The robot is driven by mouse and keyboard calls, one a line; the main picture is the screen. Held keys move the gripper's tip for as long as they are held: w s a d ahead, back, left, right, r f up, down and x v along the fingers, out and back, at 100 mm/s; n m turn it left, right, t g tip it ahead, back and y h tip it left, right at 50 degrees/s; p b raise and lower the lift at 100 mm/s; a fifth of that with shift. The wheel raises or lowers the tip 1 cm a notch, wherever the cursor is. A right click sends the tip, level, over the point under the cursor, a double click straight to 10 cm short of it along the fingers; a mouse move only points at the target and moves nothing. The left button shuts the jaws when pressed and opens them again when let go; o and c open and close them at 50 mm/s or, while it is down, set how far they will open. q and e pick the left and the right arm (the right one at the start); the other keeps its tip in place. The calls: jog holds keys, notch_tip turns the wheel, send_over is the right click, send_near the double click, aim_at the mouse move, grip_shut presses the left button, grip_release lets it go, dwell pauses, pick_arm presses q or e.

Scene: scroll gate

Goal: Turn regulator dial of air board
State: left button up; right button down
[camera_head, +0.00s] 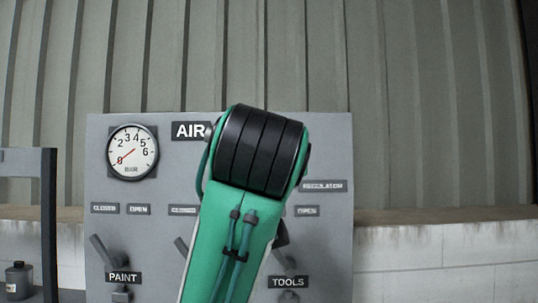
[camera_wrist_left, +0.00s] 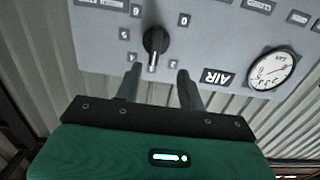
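The grey air board (camera_head: 335,150) stands upright ahead, with an AIR label (camera_head: 191,130). In the left wrist view, which looks at the board upside down, the black regulator dial (camera_wrist_left: 155,41) has numbers around it, and its light pointer faces my gripper. My left gripper (camera_wrist_left: 160,72) is open, its two dark fingers on either side just short of the dial; I cannot tell whether they touch it. In the head view a green arm link of mine hides the dial and the gripper. My right gripper is in neither view.
Levers sit above the PAINT label (camera_head: 123,277) and near the TOOLS label (camera_head: 288,282). A dark frame (camera_head: 49,225) and a small canister (camera_head: 19,281) are at far left. A corrugated wall is behind.

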pick_arm(q)
jog(key=w+r+p, duration=0.2)
jog(key=w+p, duration=0.6)
jog(key=w, duration=0.4)
jog(key=shift+w+d+r, duration=0.15)
jog(key=shift+w+d, duration=0.1)
jog(key=shift+d, duration=0.1)
grip_shut()
